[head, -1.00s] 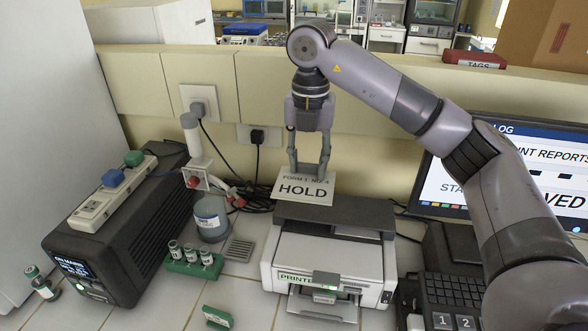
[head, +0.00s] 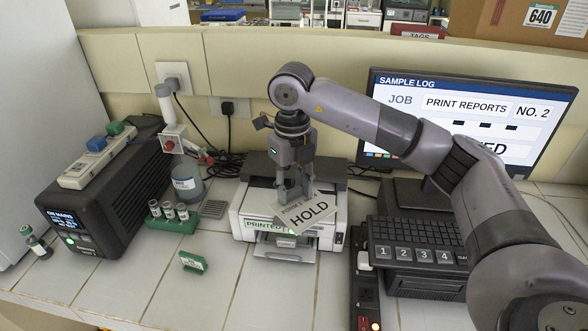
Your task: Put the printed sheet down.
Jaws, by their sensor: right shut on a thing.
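The printed sheet (head: 312,211) is a white card reading "HOLD" in large black letters, with a smaller "FORM" line above. My right gripper (head: 293,198) points down and is shut on the sheet's upper edge. The sheet is tilted and shows in front of the white and grey printer (head: 248,228), covering part of its front. I cannot tell how far it is from the printer. The printer has a green "PRINTED" label and an output tray at its front. My left gripper is not in view.
A keypad (head: 415,243), power strip (head: 366,290) and monitor (head: 480,120) are right.

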